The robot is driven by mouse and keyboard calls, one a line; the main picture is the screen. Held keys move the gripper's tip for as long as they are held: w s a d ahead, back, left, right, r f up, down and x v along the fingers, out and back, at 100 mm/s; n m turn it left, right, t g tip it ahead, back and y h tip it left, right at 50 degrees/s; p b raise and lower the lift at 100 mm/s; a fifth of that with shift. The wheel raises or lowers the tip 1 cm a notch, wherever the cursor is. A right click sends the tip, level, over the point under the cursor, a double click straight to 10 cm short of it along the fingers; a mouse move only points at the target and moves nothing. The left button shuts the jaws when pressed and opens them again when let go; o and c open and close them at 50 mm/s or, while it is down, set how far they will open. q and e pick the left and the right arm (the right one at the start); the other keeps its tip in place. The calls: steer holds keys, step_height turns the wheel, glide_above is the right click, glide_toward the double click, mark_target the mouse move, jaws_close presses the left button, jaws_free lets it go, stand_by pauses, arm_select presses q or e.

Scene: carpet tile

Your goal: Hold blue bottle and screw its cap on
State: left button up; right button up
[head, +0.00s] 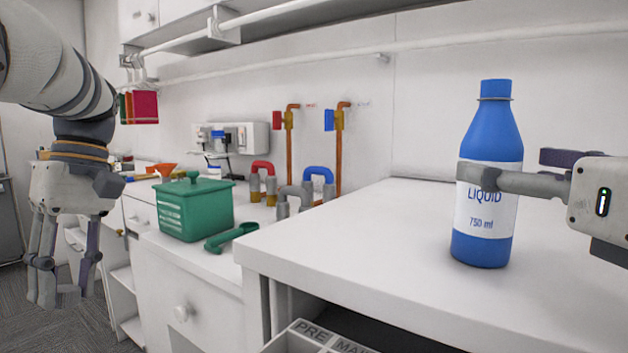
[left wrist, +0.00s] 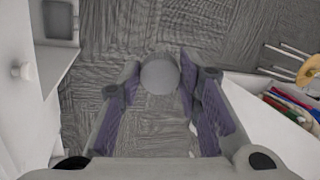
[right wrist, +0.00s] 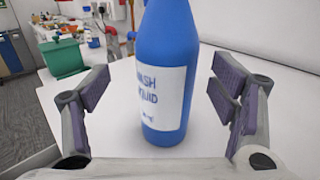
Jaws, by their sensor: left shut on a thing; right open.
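The blue bottle (head: 486,236), with a white label, stands upright on the white worktop at the right. Its upper part is blue, with a thin ring below the top. My right gripper (head: 503,172) is open around the bottle's label, one finger in front. In the right wrist view (right wrist: 157,108) the bottle (right wrist: 172,45) stands between the fingers, with gaps on both sides. My left gripper (head: 56,288) hangs at the far left, away from the bottle. In the left wrist view (left wrist: 162,88) it is shut on a round grey thing that looks like the cap (left wrist: 159,74).
A green box (head: 185,218) and a green scoop (head: 231,237) sit on the lower counter (head: 205,266). Red and blue handled pipes stand behind them. The white worktop (head: 370,232) left of the bottle is clear. A labelled tray (head: 306,337) is below.

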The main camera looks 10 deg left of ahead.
mark_target(489, 162)
arm_select(q)
steer(key=shift+s+r, duration=0.1)
arm_select(e)
steer(key=shift+s+r, duration=0.1)
steer(key=x, duration=0.5)
steer(key=shift+w+d, duration=0.3)
steer(key=shift+d, duration=0.05)
arm_select(q)
steer(key=shift+r, duration=0.1)
arm_select(e)
steer(key=shift+c, duration=0.6)
